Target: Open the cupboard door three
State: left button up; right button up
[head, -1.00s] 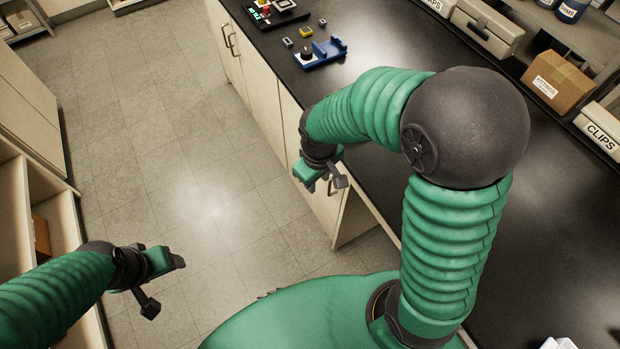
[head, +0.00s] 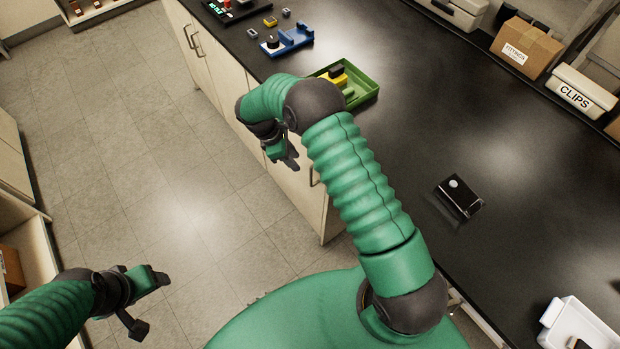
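Cream cupboard doors line the front of the black-topped bench. The far pair (head: 196,62) has two dark handles (head: 190,39) side by side. A nearer door (head: 301,200) has a dark handle (head: 313,178) close to the bench's near end. No door number is readable, and all the doors look shut. My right gripper (head: 284,154) is in front of the bench face, left of the nearer handle and apart from it. Its fingers overlap in this view, so its opening is unclear. My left gripper (head: 148,301) is over the floor at lower left, its fingers apart and empty.
On the bench top (head: 490,130) are a green tray (head: 365,91) with yellow parts, a blue fixture (head: 291,42), a black box (head: 460,197), a cardboard box (head: 526,47) and a white bin (head: 575,325). Open floor (head: 150,190) lies left of the bench.

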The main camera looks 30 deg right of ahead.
aim_at(311, 176)
jog(key=x, duration=1.3)
jog(key=shift+w+d+p, duration=0.1)
jog(key=shift+d+p, duration=0.2)
jog(key=shift+p, duration=0.05)
jog(key=shift+f, duration=0.4)
jog(key=shift+c, duration=0.2)
jog(key=shift+d, duration=0.2)
grip_shut()
jog(key=shift+a, duration=0.1)
jog(key=shift+w+r, duration=0.1)
